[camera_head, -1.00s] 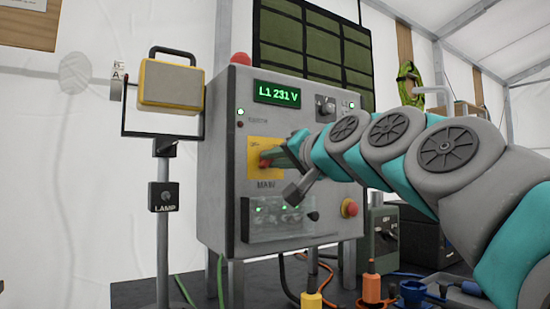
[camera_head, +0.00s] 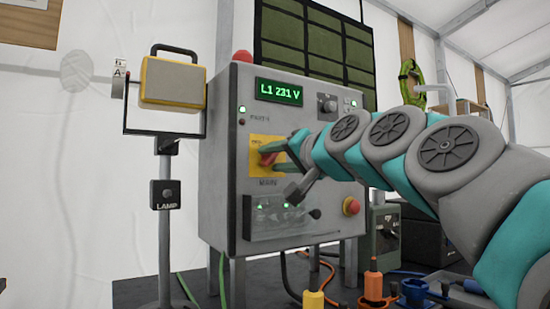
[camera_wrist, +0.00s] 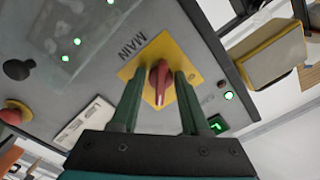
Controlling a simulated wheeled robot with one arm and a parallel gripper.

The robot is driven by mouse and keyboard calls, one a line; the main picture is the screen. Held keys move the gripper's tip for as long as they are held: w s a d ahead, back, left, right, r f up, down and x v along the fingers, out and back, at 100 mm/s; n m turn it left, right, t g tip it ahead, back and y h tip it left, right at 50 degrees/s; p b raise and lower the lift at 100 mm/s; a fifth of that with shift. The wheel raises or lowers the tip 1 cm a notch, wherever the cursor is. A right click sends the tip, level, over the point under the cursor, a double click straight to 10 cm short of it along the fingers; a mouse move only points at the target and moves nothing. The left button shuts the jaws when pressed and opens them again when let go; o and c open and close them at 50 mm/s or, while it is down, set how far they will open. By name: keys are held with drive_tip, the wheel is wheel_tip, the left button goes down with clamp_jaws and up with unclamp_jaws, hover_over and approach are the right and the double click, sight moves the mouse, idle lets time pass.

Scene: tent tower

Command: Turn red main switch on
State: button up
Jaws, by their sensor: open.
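The red main switch (camera_wrist: 158,82) is a red rotary handle on a yellow plate (camera_wrist: 178,98), with the word MAIN beside it. In the head view the red handle (camera_head: 267,158) is partly hidden by my gripper (camera_head: 279,156). In the wrist view my gripper (camera_wrist: 156,92) is open, with one green finger on each side of the handle. A small gap seems to show between handle and fingers; contact is hard to tell. The panel display (camera_head: 279,92) is lit and reads L1 231 V.
The grey cabinet (camera_head: 222,190) also carries a red button (camera_head: 351,206), a knob (camera_head: 327,104) and a clear-covered row of green lights (camera_head: 275,215). A lamp (camera_head: 172,83) on a stand is at left. Cables and coloured connectors (camera_head: 373,285) lie below right.

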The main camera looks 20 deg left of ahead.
drive_tip(key=shift+s+d+r, duration=0.1)
drive_tip(key=shift+d, duration=0.05)
drive_tip(key=b+v, duration=0.1)
drive_tip(key=v, duration=0.6)
drive_tip(key=shift+s+d, duration=0.15)
drive_tip(key=shift+s, duration=0.05)
idle(0.4)
